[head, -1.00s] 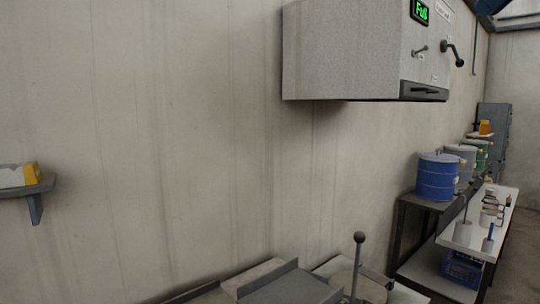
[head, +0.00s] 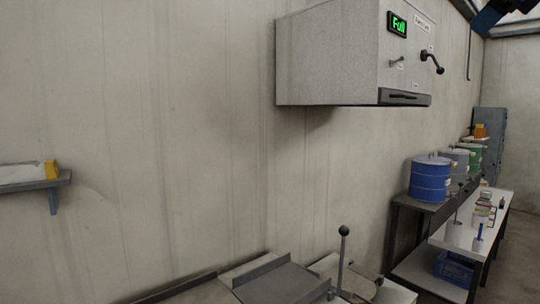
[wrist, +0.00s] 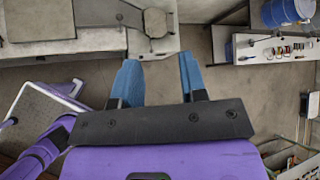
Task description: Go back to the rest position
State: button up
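My gripper (wrist: 160,82) shows in the wrist view with its two blue fingers apart and nothing between them. It hangs over bare grey floor, in front of a bench (wrist: 60,45) at the top left. In the head view a dark blue part of my arm shows only at the top right corner. The gripper's fingers cannot be made out there.
A wall box (head: 330,60) with a green "Full" display hangs on the wall. A blue drum (head: 430,180) stands on a dark rack, beside a white table (head: 465,235) with small items. A lever (head: 342,255) rises from the bench. A shelf (head: 45,184) is at left.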

jog(key=s+a+f+n+g+h, duration=0.1)
jog(key=s+a+f+n, duration=0.4)
jog(key=f, duration=0.8)
jog(key=s+a+f+n+g+h, duration=0.1)
jog(key=s+a+f+n, duration=0.4)
jog(key=s+f+n, duration=0.7)
jog(key=s+a+f+n+g+h, duration=0.1)
jog(key=s+a+f+n, duration=0.4)
jog(key=f, duration=0.8)
jog(key=s+n+g, duration=0.1)
jog(key=s+n, duration=0.2)
jog(key=n, duration=0.1)
jog(key=shift+s+a+f, duration=0.2)
jog(key=shift+f, duration=0.15)
